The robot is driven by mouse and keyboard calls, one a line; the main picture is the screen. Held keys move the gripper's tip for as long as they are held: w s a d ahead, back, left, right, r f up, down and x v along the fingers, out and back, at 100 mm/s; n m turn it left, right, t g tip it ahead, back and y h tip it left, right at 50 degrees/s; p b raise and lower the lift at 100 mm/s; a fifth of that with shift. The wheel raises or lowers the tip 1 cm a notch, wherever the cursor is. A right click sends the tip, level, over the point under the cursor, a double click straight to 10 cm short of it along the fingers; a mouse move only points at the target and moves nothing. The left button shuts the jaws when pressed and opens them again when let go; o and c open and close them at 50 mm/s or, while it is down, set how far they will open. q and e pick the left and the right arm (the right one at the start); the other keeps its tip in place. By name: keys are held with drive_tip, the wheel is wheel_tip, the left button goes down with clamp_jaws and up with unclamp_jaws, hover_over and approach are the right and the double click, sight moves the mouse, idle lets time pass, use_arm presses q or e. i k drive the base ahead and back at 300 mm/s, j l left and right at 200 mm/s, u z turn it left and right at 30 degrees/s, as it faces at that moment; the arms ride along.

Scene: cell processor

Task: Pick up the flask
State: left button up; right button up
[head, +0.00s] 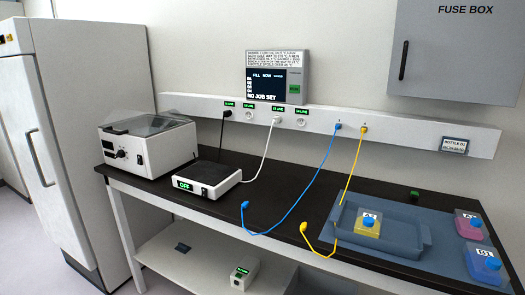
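A flask with yellow contents (367,228) and a label that seems to read A2 lies inside a blue-grey tray (426,236). A flask with pink contents (466,227) lies to the right of the tray. A blue flask (481,266), its label seemingly B1, lies nearer the front right edge. Neither of my grippers shows in this view.
The dark bench (300,195) carries a lidded white machine (148,145) and a flat box reading OFF (207,180). Blue (290,212) and yellow (351,185) cables hang from the wall rail onto the bench near the tray. A fuse box (455,55) juts out above.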

sight(469, 225)
drive_tip(key=z, duration=1.5)
drive_tip(key=i+l, duration=0.55)
drive_tip(key=l, duration=0.25)
drive_tip(key=i+l+u, duration=0.15)
drive_tip(key=u, duration=0.2)
drive_tip(key=i+l+u, duration=0.15)
drive_tip(key=l+u, duration=0.15)
drive_tip(key=l, duration=0.1)
